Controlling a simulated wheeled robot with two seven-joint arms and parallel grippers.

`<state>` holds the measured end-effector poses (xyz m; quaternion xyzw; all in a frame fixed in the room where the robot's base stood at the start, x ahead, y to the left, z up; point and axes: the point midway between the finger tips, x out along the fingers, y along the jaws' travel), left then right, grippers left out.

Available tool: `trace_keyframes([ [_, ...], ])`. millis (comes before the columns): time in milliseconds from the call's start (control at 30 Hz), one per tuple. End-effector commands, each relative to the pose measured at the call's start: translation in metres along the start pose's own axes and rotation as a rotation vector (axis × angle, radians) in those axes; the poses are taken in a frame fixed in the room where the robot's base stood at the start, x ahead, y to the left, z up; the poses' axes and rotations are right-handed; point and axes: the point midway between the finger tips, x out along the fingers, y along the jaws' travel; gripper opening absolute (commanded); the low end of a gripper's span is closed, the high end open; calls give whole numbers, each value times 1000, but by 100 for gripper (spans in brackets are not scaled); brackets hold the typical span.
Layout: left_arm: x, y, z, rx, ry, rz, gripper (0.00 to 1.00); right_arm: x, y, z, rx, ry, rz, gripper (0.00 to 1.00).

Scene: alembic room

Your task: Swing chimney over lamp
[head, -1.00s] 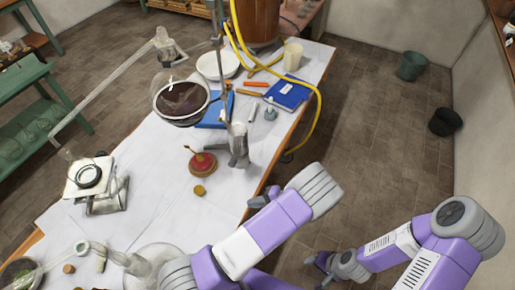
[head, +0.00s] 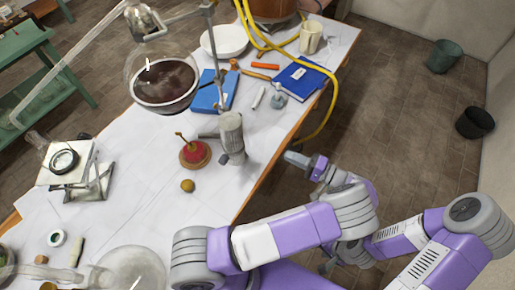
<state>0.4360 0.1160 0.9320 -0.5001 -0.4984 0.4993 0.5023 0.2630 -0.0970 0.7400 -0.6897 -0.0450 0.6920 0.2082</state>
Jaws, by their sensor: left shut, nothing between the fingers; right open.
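A round flask of dark liquid (head: 163,82) hangs behind the lamp. Blue books (head: 302,76), a yellow hose (head: 329,112) and a white bowl (head: 224,41) lie farther back. A small brownish ball-like piece (head: 187,186) lies in front of the lamp. Glassware fills the front left.

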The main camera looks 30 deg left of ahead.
Motion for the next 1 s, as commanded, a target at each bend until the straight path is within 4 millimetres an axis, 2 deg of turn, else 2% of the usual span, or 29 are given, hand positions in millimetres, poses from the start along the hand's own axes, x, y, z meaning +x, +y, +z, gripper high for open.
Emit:
trace_keyframes([
  [167,16,0,0,0,-3,-1,0,-1,0,0,0,0,0,47],
  [600,105,0,3,2,-4,0,0,-6,-2,0,0,0,0,47],
  [800,121,0,22,2,-2,0,0,-8,-3,0,0,0,0,47],
  [1000,128,1,28,0,0,1,0,-8,-3,0,0,0,0,47],
])
